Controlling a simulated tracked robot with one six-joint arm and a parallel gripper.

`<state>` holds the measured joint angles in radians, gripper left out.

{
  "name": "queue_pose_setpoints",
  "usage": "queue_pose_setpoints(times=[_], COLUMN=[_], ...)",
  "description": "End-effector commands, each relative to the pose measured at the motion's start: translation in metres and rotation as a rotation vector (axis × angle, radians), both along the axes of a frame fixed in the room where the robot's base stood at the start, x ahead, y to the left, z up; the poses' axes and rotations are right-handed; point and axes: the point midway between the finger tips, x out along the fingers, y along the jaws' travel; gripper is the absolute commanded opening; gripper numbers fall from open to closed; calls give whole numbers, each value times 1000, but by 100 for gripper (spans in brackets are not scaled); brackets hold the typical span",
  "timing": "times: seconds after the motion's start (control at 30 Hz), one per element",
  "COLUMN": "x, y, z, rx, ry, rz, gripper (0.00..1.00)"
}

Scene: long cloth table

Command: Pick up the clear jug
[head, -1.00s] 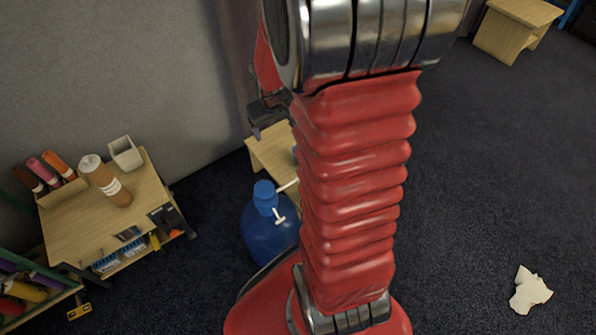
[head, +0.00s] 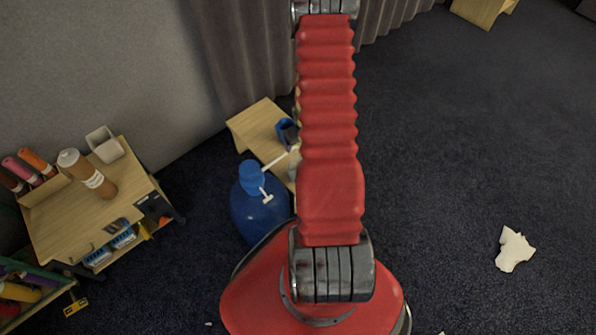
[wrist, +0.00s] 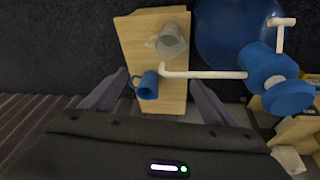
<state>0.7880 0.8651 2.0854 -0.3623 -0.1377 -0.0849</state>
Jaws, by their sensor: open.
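The clear jug (wrist: 172,42) stands on a small wooden table (wrist: 142,30) in the wrist view, near the table's right edge, with its handle to the left. A blue mug (wrist: 149,88) stands on the same table, nearer my gripper. My gripper (wrist: 158,80) is open and empty; its two dark fingers spread to either side of the mug in the picture, and the jug lies beyond the fingertips. I cannot tell the height gap. In the head view my arm covers part of the table (head: 250,128), hides most of the jug and keeps my gripper out of sight.
A large blue bottle (head: 256,216) with a pump top stands beside the table; its white spout (wrist: 205,74) reaches over the table close to the jug and mug. A wooden cart (head: 70,222) with bottles stands left. White scrap (head: 513,250) lies on open floor at right.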

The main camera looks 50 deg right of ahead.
Motion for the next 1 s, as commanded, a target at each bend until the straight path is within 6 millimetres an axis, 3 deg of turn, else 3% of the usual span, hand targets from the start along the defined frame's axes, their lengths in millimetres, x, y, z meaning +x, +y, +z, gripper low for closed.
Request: queue_pose_setpoints(times=[0.1, 0.6, 0.8, 1.0], x=[-10, -40, -48, -53], y=[-8, -18, -11, 1], z=[-35, -154, -190, -214], rx=[2, -33, -69, -125], ry=[-26, -228, -354, -510], rz=[-4, 5, 11, 12], gripper=[80, 80, 80, 80])
